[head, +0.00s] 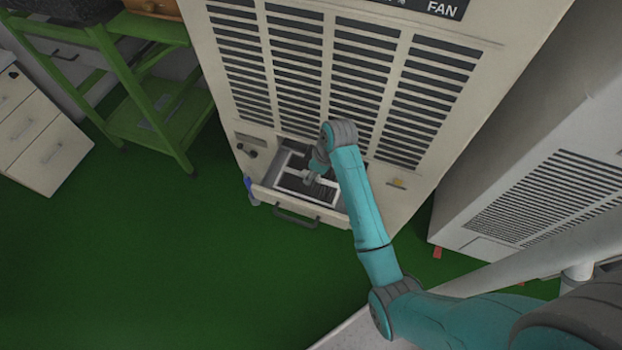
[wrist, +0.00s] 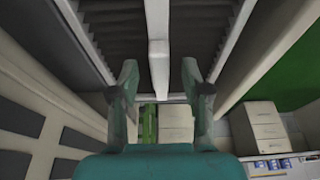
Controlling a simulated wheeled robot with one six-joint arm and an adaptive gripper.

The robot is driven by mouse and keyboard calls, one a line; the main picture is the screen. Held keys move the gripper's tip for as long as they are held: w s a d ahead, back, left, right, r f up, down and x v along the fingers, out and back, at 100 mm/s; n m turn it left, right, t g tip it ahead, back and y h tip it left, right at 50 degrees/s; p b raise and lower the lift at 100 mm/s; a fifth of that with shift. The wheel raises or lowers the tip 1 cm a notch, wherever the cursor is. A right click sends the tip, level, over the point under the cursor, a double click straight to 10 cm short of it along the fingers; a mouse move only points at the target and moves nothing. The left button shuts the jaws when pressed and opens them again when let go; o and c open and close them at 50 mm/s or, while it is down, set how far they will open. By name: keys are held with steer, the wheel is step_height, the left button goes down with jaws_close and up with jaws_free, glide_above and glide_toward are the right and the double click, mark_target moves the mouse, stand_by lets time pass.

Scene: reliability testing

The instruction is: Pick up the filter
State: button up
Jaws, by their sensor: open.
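The filter (head: 283,171), a white frame with a white crossbar and dark panels, lies in the pulled-out drawer (head: 290,205) at the bottom of the large beige machine. My gripper (head: 309,178) is over the filter, and my arm hides part of it. In the wrist view my gripper (wrist: 159,72) is open, with one finger on each side of the filter's white crossbar (wrist: 158,42). A gap shows between each finger and the bar. The height of the fingertips relative to the bar is hard to tell.
The machine (head: 330,65) with vents rises behind the drawer. A dark handle (head: 296,220) is on the drawer front. A grey vented cabinet (head: 530,170) stands at the right. A green trolley (head: 150,100) and white drawers (head: 40,140) are at the left. Green floor (head: 170,270) is clear.

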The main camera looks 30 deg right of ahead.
jaws_close()
steer(key=shift+r, duration=0.15)
